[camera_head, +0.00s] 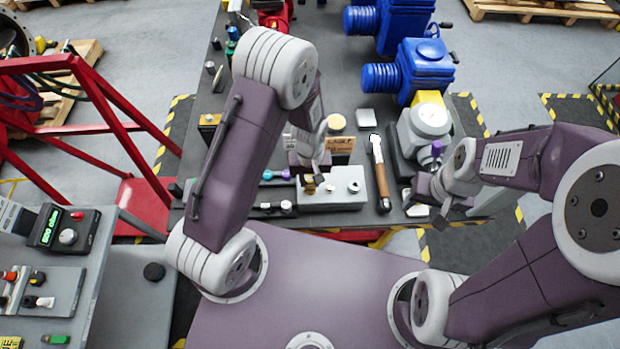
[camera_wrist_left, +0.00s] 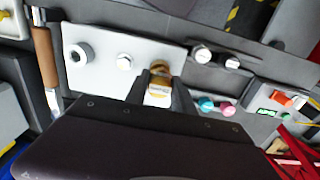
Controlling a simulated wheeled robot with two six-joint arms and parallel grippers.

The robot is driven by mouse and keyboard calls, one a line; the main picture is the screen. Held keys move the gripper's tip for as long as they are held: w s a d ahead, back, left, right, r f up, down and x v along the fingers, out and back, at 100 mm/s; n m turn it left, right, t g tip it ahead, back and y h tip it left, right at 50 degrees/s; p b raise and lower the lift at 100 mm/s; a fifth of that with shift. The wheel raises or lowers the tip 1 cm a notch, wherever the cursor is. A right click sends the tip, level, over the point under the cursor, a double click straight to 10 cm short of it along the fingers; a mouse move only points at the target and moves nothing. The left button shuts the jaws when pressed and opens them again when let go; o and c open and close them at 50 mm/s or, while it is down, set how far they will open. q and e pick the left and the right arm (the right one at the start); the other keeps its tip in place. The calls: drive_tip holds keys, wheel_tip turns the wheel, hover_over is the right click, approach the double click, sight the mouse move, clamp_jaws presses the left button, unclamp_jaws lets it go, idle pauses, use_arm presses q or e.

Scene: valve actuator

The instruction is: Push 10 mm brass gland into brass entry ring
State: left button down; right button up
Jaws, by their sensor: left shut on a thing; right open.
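My left gripper (camera_head: 309,175) is over the left part of a pale block (camera_head: 343,199), pointing down. In the left wrist view its fingers (camera_wrist_left: 159,92) are shut on a small brass piece with a pale label, the gland (camera_wrist_left: 158,90). Brass also shows just beyond the fingertips, close to the block; I cannot tell whether it is the entry ring or part of the gland, nor whether they touch. The pale block also shows in the left wrist view (camera_wrist_left: 100,62). My right gripper (camera_head: 440,195) is open and empty, at the right near the table edge.
A wrench with a brown handle (camera_head: 380,172) lies right of the block. A grey gauge-topped unit (camera_head: 428,122) and blue actuators (camera_head: 412,70) stand behind on the right.

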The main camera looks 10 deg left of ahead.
sight(310, 179)
use_arm(q)
drive_tip(key=shift+f+b, duration=0.55)
drive_tip(key=shift+f, duration=0.25)
drive_tip(key=c, duration=1)
unclamp_jaws()
drive_tip(key=shift+o, duration=0.2)
drive_tip(key=shift+r, duration=0.1)
wheel_tip(310, 179, up, 9)
drive_tip(key=shift+b, duration=0.7)
